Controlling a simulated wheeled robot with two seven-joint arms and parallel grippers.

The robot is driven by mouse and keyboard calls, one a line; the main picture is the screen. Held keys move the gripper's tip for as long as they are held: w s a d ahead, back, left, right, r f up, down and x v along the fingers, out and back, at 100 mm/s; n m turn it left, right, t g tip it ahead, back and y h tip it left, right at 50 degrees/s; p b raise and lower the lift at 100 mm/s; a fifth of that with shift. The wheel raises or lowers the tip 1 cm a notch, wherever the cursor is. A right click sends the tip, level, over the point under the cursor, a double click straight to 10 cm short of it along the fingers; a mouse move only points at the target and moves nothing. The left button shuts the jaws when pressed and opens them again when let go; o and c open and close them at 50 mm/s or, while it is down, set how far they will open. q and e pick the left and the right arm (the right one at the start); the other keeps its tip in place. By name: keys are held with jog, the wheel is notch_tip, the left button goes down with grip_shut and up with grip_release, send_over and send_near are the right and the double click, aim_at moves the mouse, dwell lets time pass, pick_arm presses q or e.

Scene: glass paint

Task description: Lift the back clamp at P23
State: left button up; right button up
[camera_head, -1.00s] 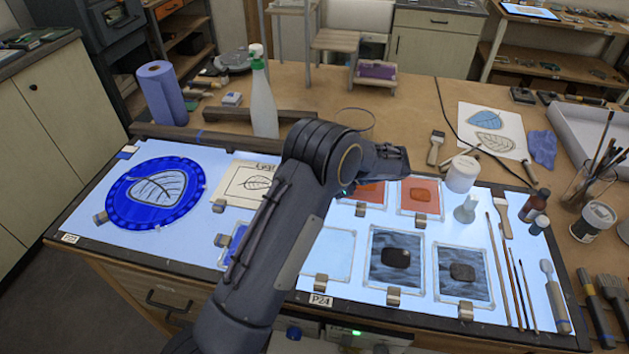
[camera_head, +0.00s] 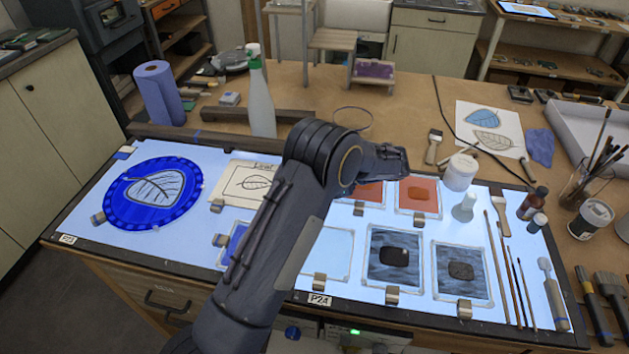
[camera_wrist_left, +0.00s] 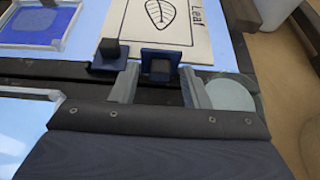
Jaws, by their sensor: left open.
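My left gripper (camera_wrist_left: 158,70) is open in the left wrist view, its two pale fingers pointing up the picture. A dark blue clamp with a grey block (camera_wrist_left: 160,65) stands between or just ahead of the fingertips; contact is not visible. A second dark clamp (camera_wrist_left: 110,53) is left of it. Both are by the edge of the leaf card (camera_wrist_left: 155,22). The P23 label (camera_head: 66,239) is at the table's front left, near a blue leaf disc (camera_head: 125,212). My right gripper is not in view.
The lit table (camera_head: 190,245) holds framed glass tiles (camera_head: 397,258), small metal clamps and brushes (camera_head: 500,265). A spray bottle (camera_head: 261,105) and blue roll (camera_head: 160,92) stand behind it. A dark rail (camera_wrist_left: 60,72) runs beside the gripper in the wrist view.

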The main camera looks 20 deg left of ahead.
pick_arm(q)
jog(key=b+v, duration=0.2)
jog(key=v, duration=0.5)
jog(key=shift+d+f, duration=0.1)
jog(key=shift+d, duration=0.25)
jog(key=shift+a+r, duration=0.1)
jog(key=shift+r, duration=0.15)
